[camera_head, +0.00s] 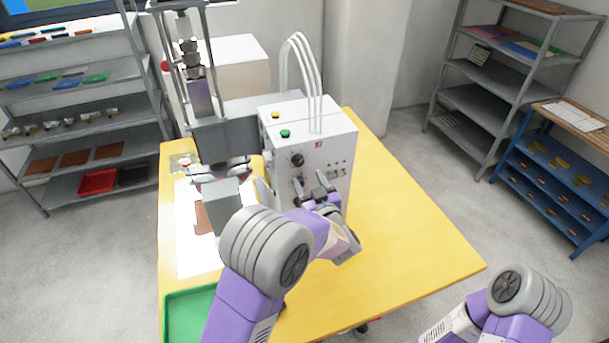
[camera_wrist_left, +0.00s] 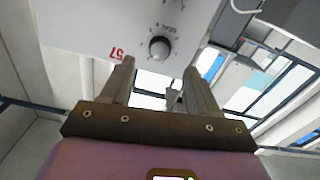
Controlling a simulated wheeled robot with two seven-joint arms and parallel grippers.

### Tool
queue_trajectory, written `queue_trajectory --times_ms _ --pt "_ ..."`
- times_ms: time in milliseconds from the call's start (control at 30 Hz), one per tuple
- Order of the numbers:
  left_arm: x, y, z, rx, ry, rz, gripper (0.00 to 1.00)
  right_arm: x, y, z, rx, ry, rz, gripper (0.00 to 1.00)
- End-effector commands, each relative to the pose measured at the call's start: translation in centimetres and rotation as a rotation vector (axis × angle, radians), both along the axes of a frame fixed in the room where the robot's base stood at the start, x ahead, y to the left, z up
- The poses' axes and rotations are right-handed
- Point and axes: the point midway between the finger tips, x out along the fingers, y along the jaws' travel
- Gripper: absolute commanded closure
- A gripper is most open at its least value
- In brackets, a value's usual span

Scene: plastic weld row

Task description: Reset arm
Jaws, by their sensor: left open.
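My left gripper (camera_head: 312,187) is open and empty, raised in front of the white control box (camera_head: 325,132) of the welding machine. In the left wrist view its two fingers (camera_wrist_left: 160,68) are spread, with nothing between them. Beyond them the box's face (camera_wrist_left: 95,25) shows a black knob (camera_wrist_left: 159,48) and a red number. I cannot tell whether the fingers touch the box. My right arm (camera_head: 518,300) comes in at the bottom right corner; its gripper is out of view.
The machine's grey press column (camera_head: 212,138) stands left of the box on a yellow table (camera_head: 420,240). A green tray (camera_head: 188,310) lies at the front left, partly behind my left arm. The table's right side is clear. Shelves (camera_head: 75,75) stand at the left, and a blue rack (camera_head: 555,180) at the right.

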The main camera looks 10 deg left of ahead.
Motion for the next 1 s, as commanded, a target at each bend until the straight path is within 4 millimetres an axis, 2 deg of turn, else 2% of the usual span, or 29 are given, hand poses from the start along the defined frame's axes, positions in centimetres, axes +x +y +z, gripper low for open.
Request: queue_trajectory --times_ms 167,567,667,767,867,900,967,1000 --pt "-0.8 -0.5 0.0 -0.001 0.001 0.001 0.4 0.0 0.0 -0.1 0.0 0.0 0.0 0.3" --pt "-0.8 -0.5 0.0 0.0 0.001 0.0 0.4 0.0 0.0 -0.1 0.0 0.0 0.0 0.3" --pt "-0.7 -0.3 -1.1 -0.003 0.025 -0.016 0.4 0.0 0.0 -0.1 0.0 0.0 0.0 0.3" --pt "-0.6 0.3 -4.7 -0.02 0.11 -0.07 0.4 0.0 0.0 -0.1 0.0 0.0 0.0 0.3" --pt "-1.3 0.9 -11.0 -0.071 0.266 -0.163 0.4 0.0 0.0 -0.1 0.0 0.0 0.0 0.3" --pt "-2.1 1.0 -14.0 -0.102 0.34 -0.205 0.4 0.0 0.0 -0.1 0.0 0.0 0.0 0.3" --pt "-3.9 1.1 -18.4 -0.159 0.461 -0.267 0.4 0.0 0.0 -0.1 0.0 0.0 0.0 0.3" --pt "-5.4 1.0 -21.1 -0.202 0.539 -0.305 0.4 0.0 0.0 -0.1 0.0 0.0 0.0 0.3"
